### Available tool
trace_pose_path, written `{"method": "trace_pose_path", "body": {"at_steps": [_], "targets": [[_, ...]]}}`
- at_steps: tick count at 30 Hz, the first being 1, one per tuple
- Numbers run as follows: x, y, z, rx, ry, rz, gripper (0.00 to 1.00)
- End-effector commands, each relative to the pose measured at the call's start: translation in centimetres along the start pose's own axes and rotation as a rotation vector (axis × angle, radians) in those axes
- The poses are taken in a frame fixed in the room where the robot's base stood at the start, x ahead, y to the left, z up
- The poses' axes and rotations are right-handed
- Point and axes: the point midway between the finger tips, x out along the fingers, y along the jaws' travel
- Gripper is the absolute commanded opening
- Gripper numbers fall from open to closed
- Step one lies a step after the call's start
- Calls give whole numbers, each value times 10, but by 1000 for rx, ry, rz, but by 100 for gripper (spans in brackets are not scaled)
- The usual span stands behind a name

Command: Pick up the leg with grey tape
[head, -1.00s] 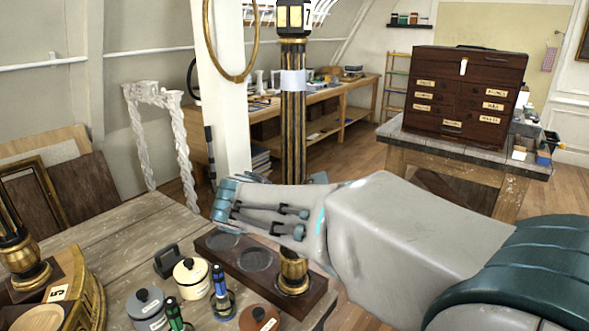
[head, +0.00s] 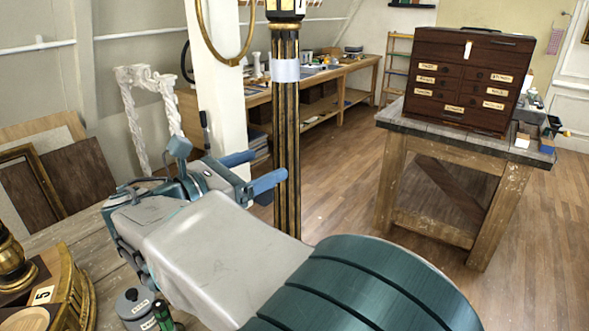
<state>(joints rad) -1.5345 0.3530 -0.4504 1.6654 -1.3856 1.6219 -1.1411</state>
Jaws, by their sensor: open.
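The leg with grey tape (head: 286,120) stands upright in the middle of the head view. It is a tall black and gold fluted post with a pale grey band of tape (head: 285,70) near its top. Its lower end is hidden behind my arm. My gripper (head: 269,165) is open, with its two blue fingers pointing right at the leg, well below the tape. The nearer finger overlaps the leg in the picture; the farther fingertip shows just left of it. I cannot tell whether the fingers touch it or how deep it lies between them.
The wooden table (head: 95,262) lies under my arm, with a small lidded pot (head: 133,310) and a gilt piece labelled 5 (head: 62,290) at lower left. A white post (head: 219,105) with a gold ring (head: 210,45) stands behind. Open floor lies right, before a bench with a drawer chest (head: 468,80).

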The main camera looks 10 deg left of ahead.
Motion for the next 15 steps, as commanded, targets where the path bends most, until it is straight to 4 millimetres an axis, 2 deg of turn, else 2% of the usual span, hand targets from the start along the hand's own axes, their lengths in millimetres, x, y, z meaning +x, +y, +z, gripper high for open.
{"method": "trace_pose_path", "body": {"at_steps": [3,8,15], "targets": [[13,0,0,0,1,-2,73],[25,-1,0,0,1,-4,73],[62,-4,-2,0,0,-8,73]]}}
